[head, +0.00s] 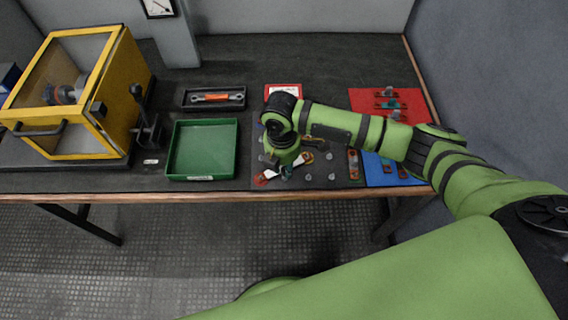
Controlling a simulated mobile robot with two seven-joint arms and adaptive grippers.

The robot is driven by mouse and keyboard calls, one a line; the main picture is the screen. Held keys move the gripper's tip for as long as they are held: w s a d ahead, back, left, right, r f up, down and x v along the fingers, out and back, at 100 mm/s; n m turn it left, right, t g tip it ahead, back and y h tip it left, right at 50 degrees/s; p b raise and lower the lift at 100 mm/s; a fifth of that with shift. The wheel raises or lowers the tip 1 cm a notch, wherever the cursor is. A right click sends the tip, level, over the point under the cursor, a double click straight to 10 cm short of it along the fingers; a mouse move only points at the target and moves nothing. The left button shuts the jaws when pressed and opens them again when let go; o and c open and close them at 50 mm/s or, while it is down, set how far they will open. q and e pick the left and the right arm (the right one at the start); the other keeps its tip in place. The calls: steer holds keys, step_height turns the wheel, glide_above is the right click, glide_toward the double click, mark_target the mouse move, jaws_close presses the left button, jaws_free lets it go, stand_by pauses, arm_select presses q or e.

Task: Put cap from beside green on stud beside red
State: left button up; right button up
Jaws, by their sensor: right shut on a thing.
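My right gripper (287,170) points down over the dark grey board (322,187), near its front left part, and is shut. A small teal piece (287,174) shows at its fingertips; it looks like the held cap, but the fingers hide most of it. A red-and-white piece (264,178) lies just left of the gripper and an orange-and-white piece (306,158) just right of it. Several small grey studs, one of them a front stud (308,178), stand on the board to the right. My left gripper is not in view.
A red mat (361,97) with several small parts lies back right, a blue mat (374,178) front right. My right forearm crosses above the board.

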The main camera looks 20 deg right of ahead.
steer(key=shift+f+b, duration=0.45)
steer(key=shift+f, duration=0.85)
stand_by(0.7)
steer(key=o, duration=1)
steer(key=shift+c, duration=0.2)
step_height(320, 180, up, 12)
steer(key=shift+a, duration=0.2)
